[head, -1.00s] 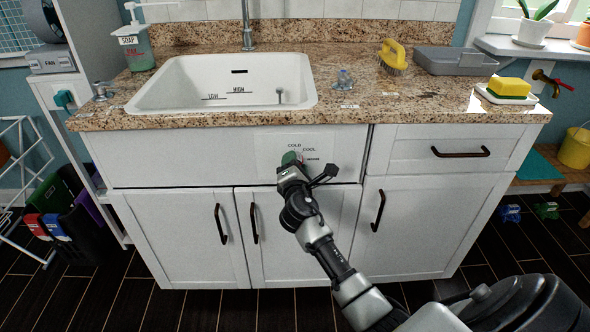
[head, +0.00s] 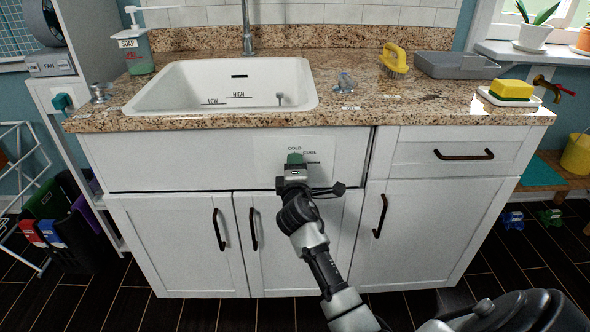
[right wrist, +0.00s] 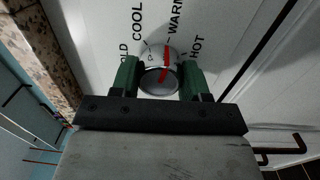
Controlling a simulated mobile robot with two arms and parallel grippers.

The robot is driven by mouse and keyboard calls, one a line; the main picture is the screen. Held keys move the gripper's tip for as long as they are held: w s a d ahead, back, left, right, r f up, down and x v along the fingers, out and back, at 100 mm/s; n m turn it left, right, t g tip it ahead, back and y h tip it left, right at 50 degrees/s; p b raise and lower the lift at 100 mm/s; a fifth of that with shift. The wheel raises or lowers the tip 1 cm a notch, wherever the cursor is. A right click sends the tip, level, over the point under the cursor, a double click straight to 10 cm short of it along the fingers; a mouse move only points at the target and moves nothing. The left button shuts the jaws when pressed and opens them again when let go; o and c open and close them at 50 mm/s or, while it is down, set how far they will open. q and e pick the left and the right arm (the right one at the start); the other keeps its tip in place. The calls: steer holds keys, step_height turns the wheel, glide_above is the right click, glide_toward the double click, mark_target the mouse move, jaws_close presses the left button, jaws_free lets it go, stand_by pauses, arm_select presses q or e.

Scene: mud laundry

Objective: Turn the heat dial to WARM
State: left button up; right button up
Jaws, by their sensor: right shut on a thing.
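The heat dial (right wrist: 155,84) is a round grey knob with a red pointer line, on a white label plate (head: 323,150) on the cabinet front below the sink. In the right wrist view its pointer runs up toward the WARM label, slightly right of straight up; COOL is left of it and HOT right. My right gripper (right wrist: 160,80) has green fingers on either side of the knob, shut on it. In the head view the gripper (head: 295,159) hides the dial; the COLD and COOL labels show above it. My left gripper is not in view.
The granite counter (head: 220,121) with the white sink (head: 160,100) overhangs the panel. Cabinet handles (head: 254,228) and a drawer handle (head: 463,155) stick out nearby. Bins (head: 75,250) stand on the left floor; a yellow bucket (head: 577,155) is at the right.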

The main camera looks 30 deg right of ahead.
stand_by(0.3)
steer(key=o, duration=0.9)
steer(key=shift+s, duration=0.1)
arm_select(q)
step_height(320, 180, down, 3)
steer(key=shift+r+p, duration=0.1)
steer(key=shift+p, duration=0.3)
arm_select(e)
steer(key=v, duration=1)
steer(key=shift+s+a, duration=0.2)
steer(key=shift+s, duration=0.1)
